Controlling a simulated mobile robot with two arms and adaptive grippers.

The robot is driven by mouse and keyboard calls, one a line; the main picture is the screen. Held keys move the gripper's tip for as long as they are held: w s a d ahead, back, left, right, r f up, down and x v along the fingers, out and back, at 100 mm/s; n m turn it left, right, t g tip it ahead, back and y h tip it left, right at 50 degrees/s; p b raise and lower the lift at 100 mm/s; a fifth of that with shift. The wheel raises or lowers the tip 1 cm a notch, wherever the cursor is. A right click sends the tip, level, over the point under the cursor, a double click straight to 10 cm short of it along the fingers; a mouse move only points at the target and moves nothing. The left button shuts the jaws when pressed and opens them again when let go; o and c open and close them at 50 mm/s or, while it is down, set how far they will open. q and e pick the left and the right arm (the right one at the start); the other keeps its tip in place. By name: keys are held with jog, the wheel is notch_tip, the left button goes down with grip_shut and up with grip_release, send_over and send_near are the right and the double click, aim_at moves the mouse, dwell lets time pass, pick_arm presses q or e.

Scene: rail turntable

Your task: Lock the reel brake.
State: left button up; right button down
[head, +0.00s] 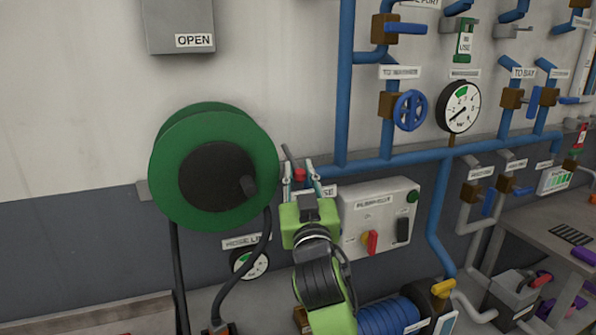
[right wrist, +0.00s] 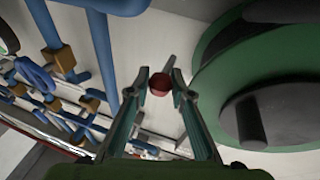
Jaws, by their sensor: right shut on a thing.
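The green hose reel (head: 255,150) with a dark hub is on the wall at the left of the head view. In the right wrist view the reel (right wrist: 215,125) fills the right side. A red knob (head: 299,175) on a grey lever is just right of the reel; it also shows in the right wrist view (right wrist: 160,84). My right gripper (head: 301,176) has its fingers on either side of the knob and is shut on it. The right wrist view shows the fingertips (right wrist: 159,82) at the knob. The lever's far end is partly hidden. My left gripper is not in view.
A grey control box (head: 380,212) with a red and yellow switch is close to the right of my gripper. Blue pipes (head: 345,90) and valves cover the wall farther right. A black hose (head: 262,245) hangs from the reel. A blue coil (head: 390,316) stands below.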

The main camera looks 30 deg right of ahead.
jog(key=shift+s+r+p, duration=0.15)
jog(key=shift+r+p, duration=0.35)
jog(key=shift+r, duration=0.5)
jog(key=shift+s+r+p, duration=0.15)
jog(key=shift+r+p, duration=0.35)
jog(key=shift+r, duration=0.45)
jog(key=c, duration=1.8)
grip_release()
jog(key=shift+f, duration=0.15)
jog(key=shift+f, duration=0.15)
jog(key=shift+s+a+f, duration=0.15)
jog(key=shift+s+a, duration=0.1)
jog(key=shift+s, duration=0.05)
jog(key=v, duration=0.6)
jog(key=shift+s+a, duration=0.15)
jog(key=shift+s, duration=0.2)
